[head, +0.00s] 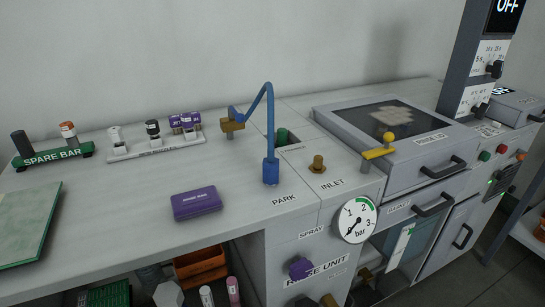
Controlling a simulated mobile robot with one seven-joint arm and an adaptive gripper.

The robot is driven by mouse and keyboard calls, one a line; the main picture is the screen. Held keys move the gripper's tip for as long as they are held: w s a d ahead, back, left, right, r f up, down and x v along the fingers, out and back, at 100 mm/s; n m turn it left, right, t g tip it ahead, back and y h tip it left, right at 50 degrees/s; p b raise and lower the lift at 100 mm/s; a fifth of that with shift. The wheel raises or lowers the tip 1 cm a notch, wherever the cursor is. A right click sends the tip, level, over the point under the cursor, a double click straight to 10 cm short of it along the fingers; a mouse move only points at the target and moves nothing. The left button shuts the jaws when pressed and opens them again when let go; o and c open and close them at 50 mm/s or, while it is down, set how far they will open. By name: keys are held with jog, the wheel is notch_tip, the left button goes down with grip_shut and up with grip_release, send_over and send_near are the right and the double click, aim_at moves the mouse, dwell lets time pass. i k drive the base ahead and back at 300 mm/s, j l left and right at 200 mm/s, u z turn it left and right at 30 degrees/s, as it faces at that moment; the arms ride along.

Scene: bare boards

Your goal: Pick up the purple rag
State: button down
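A purple, flat, rounded block with a small pale label, which looks like the folded purple rag (197,203), lies on the pale grey worktop (110,220) near its front edge, left of the blue hose stand. The label is too small to read for sure. Nothing lies on it or touches it. My gripper is not in view.
A blue bent hose (270,135) rises from a blue base right of the rag. A rack (157,147) of small parts and a green spare bar (54,156) stand behind. A green board (25,225) lies left. The worktop around the rag is clear.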

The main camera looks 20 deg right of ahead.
aim_at(196, 202)
jog(key=l+u, duration=0.1)
jog(key=l, duration=0.35)
jog(key=i+l+u, duration=0.15)
jog(key=l, duration=0.35)
jog(key=k+j, duration=0.15)
jog(key=i+l, duration=0.1)
jog(key=i, duration=0.5)
